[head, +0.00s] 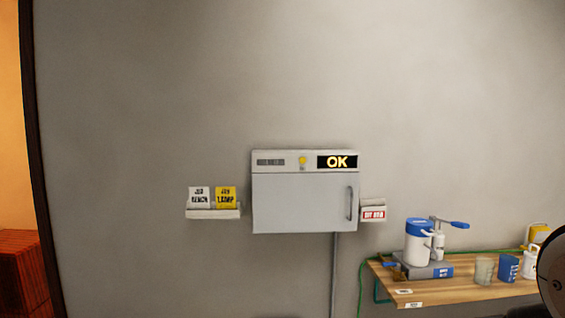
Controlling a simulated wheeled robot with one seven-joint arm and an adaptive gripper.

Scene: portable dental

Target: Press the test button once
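A light grey wall cabinet (300,202) hangs in the middle of the head view, its door shut with a handle on the right. Its top panel carries a grey slotted strip (270,162), a small yellow bulb-shaped mark (302,160) and a black display (337,162) reading OK in yellow. I cannot make out a part clearly marked as the test button. My gripper is not in view. A dark rounded part at the right edge looks like part of my arm.
A small shelf (213,214) left of the cabinet holds a white and a yellow card. A small holder (373,210) with a red label is at its right. A wooden bench (430,291) at lower right bears a blue-and-white device (419,242) and cups. Wall above is clear.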

